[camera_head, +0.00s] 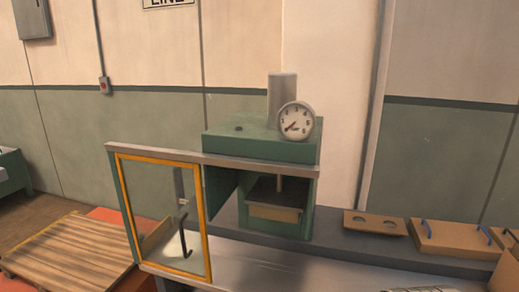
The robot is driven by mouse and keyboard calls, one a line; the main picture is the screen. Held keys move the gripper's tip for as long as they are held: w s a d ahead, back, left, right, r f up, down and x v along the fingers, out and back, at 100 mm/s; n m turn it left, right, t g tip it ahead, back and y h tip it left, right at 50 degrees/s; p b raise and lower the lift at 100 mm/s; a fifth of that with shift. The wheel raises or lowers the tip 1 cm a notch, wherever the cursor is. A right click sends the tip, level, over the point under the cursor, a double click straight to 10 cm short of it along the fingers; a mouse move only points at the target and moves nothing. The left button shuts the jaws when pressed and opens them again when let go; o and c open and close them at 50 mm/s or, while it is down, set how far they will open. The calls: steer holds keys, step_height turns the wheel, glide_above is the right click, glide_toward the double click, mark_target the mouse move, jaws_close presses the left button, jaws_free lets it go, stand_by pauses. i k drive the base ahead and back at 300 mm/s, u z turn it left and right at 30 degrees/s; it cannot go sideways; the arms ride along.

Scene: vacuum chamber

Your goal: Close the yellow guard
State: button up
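The yellow guard (205,222) is a clear pane in a yellow frame, standing upright at the left of the green chamber (262,140). It sits beneath a long grey rail (150,153) that runs right across the chamber's front. A dark handle (184,236) shows at the pane. The chamber's front opening (283,187) on the right is uncovered, so the guard stands open. Inside the opening are a thin rod and a tan block (275,213). My gripper is not clearly visible in this view.
A dial gauge (296,121) and grey cylinder (282,95) stand on top of the chamber. Tan trays, one with blue handles (455,237), lie on the bench at right. A wooden pallet (70,250) is on the floor at left. The bench front (290,268) looks mostly clear.

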mark_target(197, 167)
steer(key=k, duration=0.65)
steer(key=u, duration=0.5)
steer(key=i, duration=0.9)
steer(key=u, duration=1)
steer(key=i, duration=0.65)
steer(key=u, duration=0.75)
steer(key=i, duration=0.85)
steer(key=u, duration=0.4)
